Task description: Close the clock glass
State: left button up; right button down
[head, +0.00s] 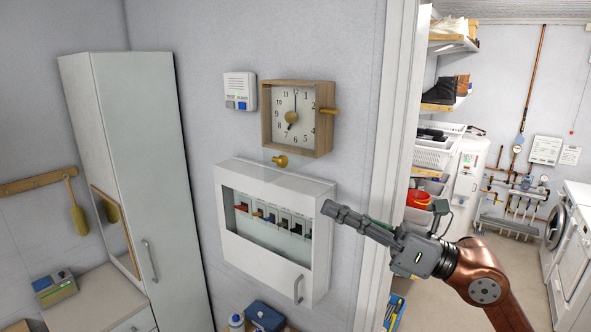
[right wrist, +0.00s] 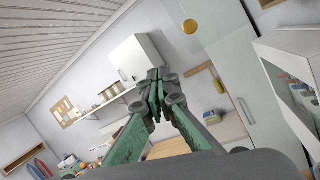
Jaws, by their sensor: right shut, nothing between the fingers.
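The clock (head: 297,118) is a square wooden box on the wall with a white dial and a brass centre. A brass knob (head: 326,111) juts out at its right side. Another brass knob (head: 280,161) shows just below the clock. My left gripper is not in view.
A white wall cabinet (head: 245,172) with coloured switches inside hangs below the clock, close to my right fingertips in the picture. A small white box (head: 240,91) is left of the clock. A door frame (head: 392,130) stands to the right. A tall white cupboard (head: 145,140) stands left.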

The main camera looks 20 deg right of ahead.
jog(key=d+r+t+h, duration=0.1)
jog(key=d+r+h, duration=0.2)
jog(key=d+h, duration=0.15)
jog(key=p, duration=0.6)
send_near(285, 165)
jog(key=shift+n+t+h, duration=0.3)
jog(key=shift+h, duration=0.05)
jog(key=x, duration=0.5)
jog(key=shift+a+r, duration=0.3)
jog(key=shift+w+a+f, duration=0.1)
jog(key=shift+w+a, duration=0.35)
jog(key=shift+w, duration=0.1)
jog(key=shift+a, duration=0.1)
